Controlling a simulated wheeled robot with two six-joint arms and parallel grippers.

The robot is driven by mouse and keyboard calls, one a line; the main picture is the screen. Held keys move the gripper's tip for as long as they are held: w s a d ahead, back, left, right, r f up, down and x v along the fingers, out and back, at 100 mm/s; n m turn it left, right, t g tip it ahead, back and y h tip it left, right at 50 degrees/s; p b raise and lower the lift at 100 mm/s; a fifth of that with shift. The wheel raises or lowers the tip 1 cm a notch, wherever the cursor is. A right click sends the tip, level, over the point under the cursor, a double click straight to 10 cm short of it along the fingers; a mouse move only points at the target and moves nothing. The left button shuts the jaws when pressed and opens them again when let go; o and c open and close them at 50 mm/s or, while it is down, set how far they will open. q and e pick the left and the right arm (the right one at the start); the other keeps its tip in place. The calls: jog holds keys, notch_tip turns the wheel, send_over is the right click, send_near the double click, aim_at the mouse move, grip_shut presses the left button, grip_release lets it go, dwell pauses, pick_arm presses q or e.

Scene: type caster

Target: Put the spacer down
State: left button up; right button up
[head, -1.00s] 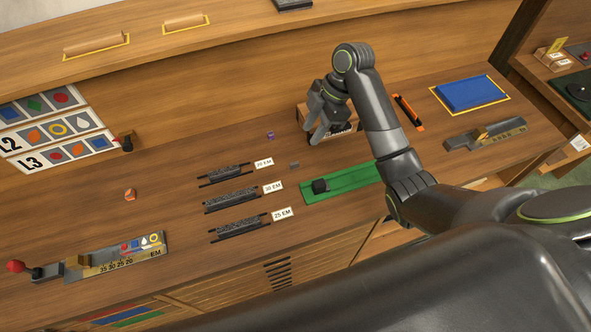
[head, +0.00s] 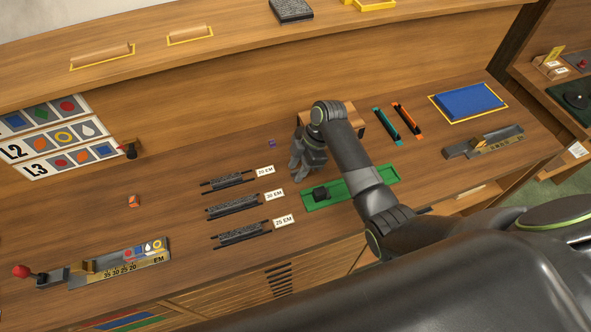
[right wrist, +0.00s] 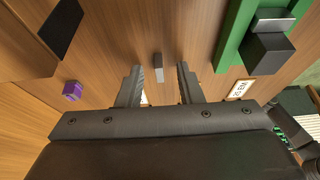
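A small grey block, which looks like the spacer (right wrist: 158,67), lies on the wooden table in the right wrist view. It sits just beyond and between my right fingertips, apart from both. In the head view my gripper hides it. My right gripper (head: 299,174) is low over the table, left of the green tray (head: 365,183); its two fingers (right wrist: 158,82) are spread with nothing between them. A black block (head: 320,193) stands at the left end of the tray; it also shows in the right wrist view (right wrist: 268,52). My left gripper is not in view.
A purple cube (head: 272,143) lies behind my gripper. Dark type racks with labels (head: 232,207) lie to the left. An orange cube (head: 134,201) is farther left. Teal (head: 387,127) and orange (head: 406,120) strips and a blue pad (head: 468,103) lie right.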

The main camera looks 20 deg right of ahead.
grip_shut()
dwell(0.3)
jog(key=shift+r, duration=0.1)
